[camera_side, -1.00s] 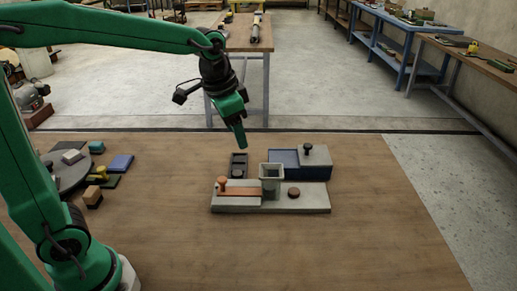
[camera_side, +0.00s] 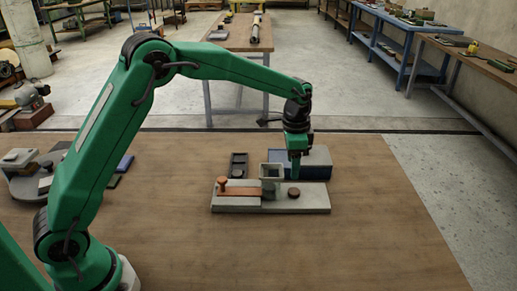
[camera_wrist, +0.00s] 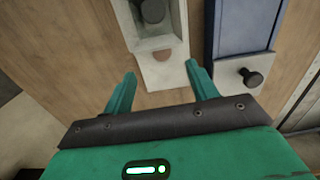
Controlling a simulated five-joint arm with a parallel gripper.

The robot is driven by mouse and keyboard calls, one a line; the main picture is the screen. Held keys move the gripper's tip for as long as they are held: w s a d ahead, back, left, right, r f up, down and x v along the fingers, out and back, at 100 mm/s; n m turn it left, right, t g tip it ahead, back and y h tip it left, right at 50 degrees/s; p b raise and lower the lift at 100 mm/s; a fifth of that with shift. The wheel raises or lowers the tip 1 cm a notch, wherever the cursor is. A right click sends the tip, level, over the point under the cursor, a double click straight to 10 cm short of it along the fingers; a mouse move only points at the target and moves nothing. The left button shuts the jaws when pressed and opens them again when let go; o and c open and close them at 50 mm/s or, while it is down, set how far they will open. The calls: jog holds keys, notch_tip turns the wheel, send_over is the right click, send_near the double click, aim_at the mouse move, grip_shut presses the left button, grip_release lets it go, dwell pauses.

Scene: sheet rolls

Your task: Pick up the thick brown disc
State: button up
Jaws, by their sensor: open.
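The thick brown disc (camera_side: 294,193) lies on the right part of a pale grey base plate (camera_side: 312,205), right of a square grey hopper. In the wrist view the disc (camera_wrist: 163,55) shows as a dull brown round patch just beyond my fingertips, roughly centred between them. My gripper (camera_side: 295,177) points down above the disc, with a gap below its tips. In the wrist view my gripper (camera_wrist: 160,69) is open, with nothing between its two green fingers.
The grey hopper (camera_side: 271,180) stands close left of the disc. An orange slide with a knob (camera_side: 223,184) is on the plate's left. A blue box (camera_side: 319,172) stands close behind my gripper, and a dark tray (camera_side: 239,164) behind the plate. The table's right side is clear.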

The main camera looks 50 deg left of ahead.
aim_at(295, 191)
jog(key=shift+w+d+f, duration=0.15)
jog(key=shift+w+f, duration=0.05)
jog(key=shift+f, duration=0.2)
jog(key=shift+w+d+f, duration=0.1)
jog(key=shift+w+f, duration=0.1)
jog(key=shift+f, duration=0.2)
jog(key=shift+f, duration=0.1)
jog(key=shift+f, duration=1.2)
jog(key=shift+f, duration=0.1)
jog(key=shift+f, duration=2.55)
jog(key=shift+w, duration=0.1)
jog(key=c, duration=1.1)
